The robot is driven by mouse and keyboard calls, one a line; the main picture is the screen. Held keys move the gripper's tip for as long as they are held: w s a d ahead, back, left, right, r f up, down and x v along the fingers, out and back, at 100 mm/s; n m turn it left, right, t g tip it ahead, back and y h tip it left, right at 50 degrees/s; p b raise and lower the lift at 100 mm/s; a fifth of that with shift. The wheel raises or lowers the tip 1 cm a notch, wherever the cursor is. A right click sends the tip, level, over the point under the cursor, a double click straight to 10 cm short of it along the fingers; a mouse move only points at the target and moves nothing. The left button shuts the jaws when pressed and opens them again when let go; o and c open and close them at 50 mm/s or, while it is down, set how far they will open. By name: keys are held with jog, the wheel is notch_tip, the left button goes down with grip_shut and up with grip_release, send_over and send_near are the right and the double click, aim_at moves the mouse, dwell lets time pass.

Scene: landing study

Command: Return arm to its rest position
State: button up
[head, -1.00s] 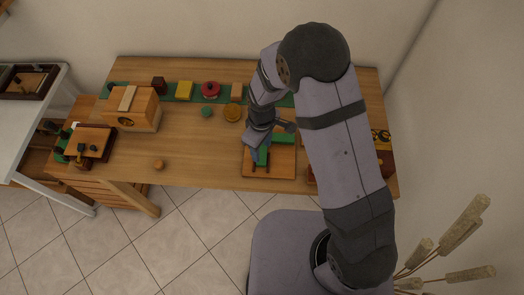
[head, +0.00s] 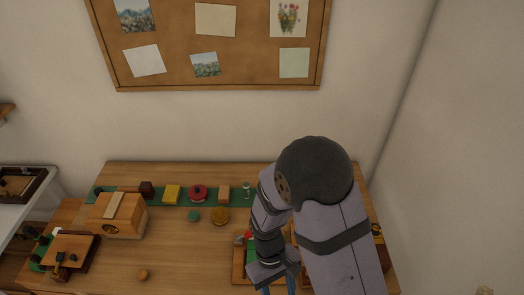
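My gripper (head: 278,287) is at the lower middle of the head view, pointing down over the front right part of the table. Its two bluish fingers show apart, with nothing seen between them; the tips are close to the bottom edge of the picture. My arm comes in from the lower right and folds down to it. A wooden board (head: 237,270) lies beside and behind the gripper, with a green piece (head: 250,250) on it. My wrist and arm hide much of the board.
The wooden table (head: 180,255) has clear room at its middle. A wooden box (head: 118,222) stands at left. A red round piece (head: 198,193), a yellow block (head: 171,194) and others sit on a green strip along the back. A small orange ball (head: 143,275) lies near the front.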

jog(key=w+d+r+m+t+y, duration=0.2)
jog(key=d+r+m+t, duration=0.2)
jog(key=d+r, duration=0.6)
notch_tip(320, 180, up, 3)
jog(key=shift+r+m, duration=0.1)
jog(key=shift+m, duration=0.8)
jog(key=shift+o, duration=0.3)
